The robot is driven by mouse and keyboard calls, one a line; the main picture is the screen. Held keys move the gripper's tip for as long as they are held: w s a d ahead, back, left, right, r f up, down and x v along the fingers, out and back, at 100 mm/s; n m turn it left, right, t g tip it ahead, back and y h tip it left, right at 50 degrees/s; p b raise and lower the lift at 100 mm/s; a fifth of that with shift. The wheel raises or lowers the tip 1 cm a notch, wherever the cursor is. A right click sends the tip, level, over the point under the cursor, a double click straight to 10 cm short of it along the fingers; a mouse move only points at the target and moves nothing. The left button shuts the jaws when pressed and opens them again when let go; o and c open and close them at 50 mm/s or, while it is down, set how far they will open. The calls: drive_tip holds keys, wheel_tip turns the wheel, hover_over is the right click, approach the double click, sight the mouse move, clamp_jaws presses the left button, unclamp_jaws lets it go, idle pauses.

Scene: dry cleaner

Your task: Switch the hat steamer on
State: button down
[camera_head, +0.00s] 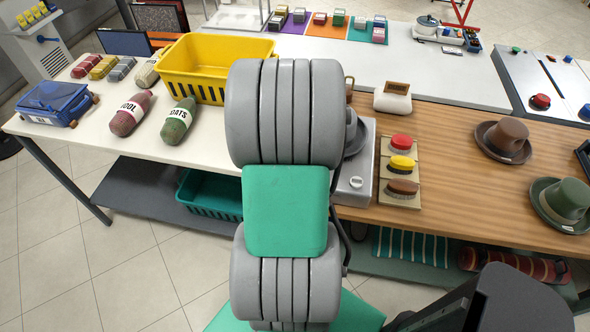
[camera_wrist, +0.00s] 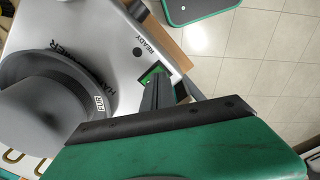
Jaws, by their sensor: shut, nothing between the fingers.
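The hat steamer (camera_head: 358,165) is a grey box at the table's front edge, partly hidden behind my arm in the head view. In the wrist view its grey top (camera_wrist: 103,30) carries partly covered lettering and a dark round lamp (camera_wrist: 137,52) marked READY. A grey hat (camera_wrist: 50,95) with a FUR tag sits on it. A green rocker switch (camera_wrist: 150,77) in a dark frame lies near the steamer's edge. My gripper (camera_wrist: 157,90) is shut and empty, its fingertips at the switch; I cannot tell whether they touch it. My arm hides the gripper in the head view.
Right of the steamer is a board (camera_head: 399,172) with red, yellow and brown-topped brushes. A brown hat (camera_head: 506,138) and a green hat (camera_head: 564,202) stand further right. A yellow basket (camera_head: 205,75) and labelled bags stand left. Wooden tabletop (camera_head: 450,160) between is clear.

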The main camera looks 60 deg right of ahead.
drive_tip(key=shift+f+b, duration=0.55)
drive_tip(key=shift+f, duration=0.3)
idle(0.3)
drive_tip(key=shift+r+p, duration=2.65)
drive_tip(key=shift+r, duration=0.9)
